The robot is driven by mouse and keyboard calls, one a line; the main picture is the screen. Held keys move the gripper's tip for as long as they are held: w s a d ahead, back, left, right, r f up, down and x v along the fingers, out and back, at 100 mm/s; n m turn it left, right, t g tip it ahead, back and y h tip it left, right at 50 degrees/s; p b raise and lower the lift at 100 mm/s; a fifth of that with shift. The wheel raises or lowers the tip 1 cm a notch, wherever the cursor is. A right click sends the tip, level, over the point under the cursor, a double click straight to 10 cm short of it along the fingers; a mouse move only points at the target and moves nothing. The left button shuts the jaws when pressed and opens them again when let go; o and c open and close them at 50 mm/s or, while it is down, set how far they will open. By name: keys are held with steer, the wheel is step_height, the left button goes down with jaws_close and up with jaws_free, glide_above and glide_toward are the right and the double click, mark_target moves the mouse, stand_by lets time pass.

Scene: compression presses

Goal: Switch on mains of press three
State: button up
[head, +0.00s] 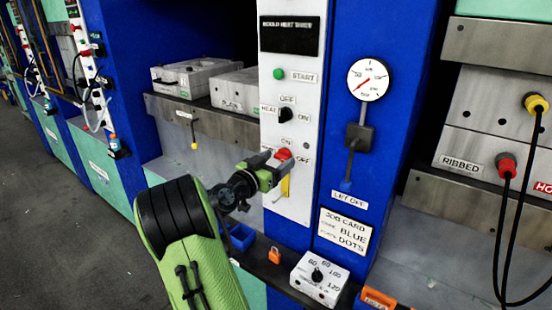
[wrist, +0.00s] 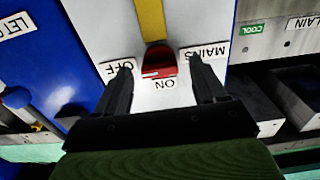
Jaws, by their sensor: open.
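The red mains switch (head: 283,154) sits on the white control panel (head: 297,205). It also shows in the wrist view (wrist: 159,60), where the picture is turned over. Labels MAINS, ON and OFF surround it. My gripper (head: 276,166) is in front of the panel at the switch. In the wrist view my gripper (wrist: 160,68) is open, with one dark finger on each side of the knob. I cannot tell whether either finger touches it.
Above the switch are a HEAT knob (head: 285,114) and a green START button (head: 278,74). A pressure gauge (head: 368,80) and a lever (head: 357,140) stand right of the panel. A shelf below holds an orange padlock (head: 274,256) and a white dial box (head: 319,278).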

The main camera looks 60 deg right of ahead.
steer(key=shift+d, duration=0.2)
steer(key=c, duration=1.1)
steer(key=shift+o, duration=0.2)
steer(key=shift+n, duration=0.3)
steer(key=n, duration=0.3)
steer(key=shift+n, duration=0.3)
steer(key=n+p, duration=0.1)
steer(key=n, duration=0.3)
steer(key=shift+n+p, duration=0.3)
steer(key=n+p, duration=0.3)
steer(key=n, duration=0.2)
steer(key=shift+r, duration=0.1)
steer(key=shift+n+p, duration=1.35)
steer(key=shift+n, duration=0.65)
